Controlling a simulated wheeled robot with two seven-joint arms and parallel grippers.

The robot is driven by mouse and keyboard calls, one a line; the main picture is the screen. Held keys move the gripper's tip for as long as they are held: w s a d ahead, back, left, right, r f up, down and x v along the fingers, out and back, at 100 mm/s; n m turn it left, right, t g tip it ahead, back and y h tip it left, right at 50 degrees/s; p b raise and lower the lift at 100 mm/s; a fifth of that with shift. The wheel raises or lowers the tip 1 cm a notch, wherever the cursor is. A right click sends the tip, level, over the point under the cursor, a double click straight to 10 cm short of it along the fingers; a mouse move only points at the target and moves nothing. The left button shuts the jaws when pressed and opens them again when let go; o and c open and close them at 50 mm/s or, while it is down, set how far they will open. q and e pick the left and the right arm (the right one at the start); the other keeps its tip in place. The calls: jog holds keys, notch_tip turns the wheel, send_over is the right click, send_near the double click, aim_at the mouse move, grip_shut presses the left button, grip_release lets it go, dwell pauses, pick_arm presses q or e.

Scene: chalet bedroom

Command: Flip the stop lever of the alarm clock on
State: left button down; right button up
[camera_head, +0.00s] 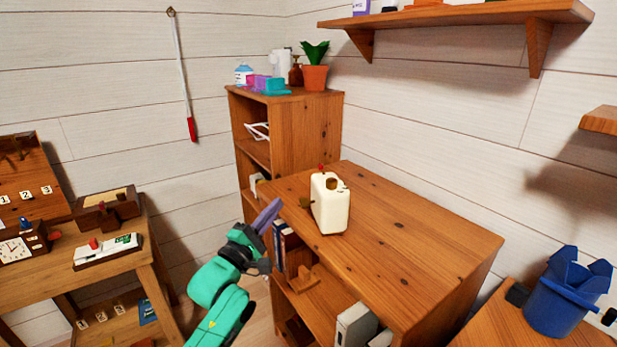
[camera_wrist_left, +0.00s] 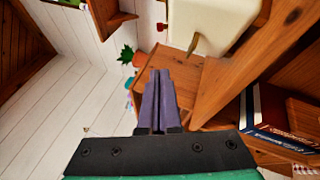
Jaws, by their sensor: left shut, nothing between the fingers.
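A cream box-shaped body (camera_head: 330,208), which appears to be the alarm clock, stands upright on the wooden cabinet top (camera_head: 420,245). It has a small red piece (camera_head: 321,167) on top and brown knob-like parts (camera_head: 306,203) on its sides. No dial shows on it.
A taller shelf unit (camera_head: 290,120) with a potted plant (camera_head: 315,75) stands behind. A brown clock with a white dial (camera_head: 15,250) sits on the left desk. The cabinet top right of the cream body is clear.

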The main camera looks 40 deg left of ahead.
pick_arm(q)
jog(key=p, duration=0.2)
send_near(322, 170)
jog(key=w+a+r, duration=0.1)
jog(key=w+a, duration=0.3)
jog(key=a, duration=0.1)
jog(key=shift+w+d+r+p, duration=0.25)
jog(key=shift+w+d+r, duration=0.05)
jog(key=shift+w+d, duration=0.2)
jog(key=shift+w+d+r+p, duration=0.2)
jog(key=shift+w+d+r, duration=0.1)
jog(key=shift+w+d, duration=0.2)
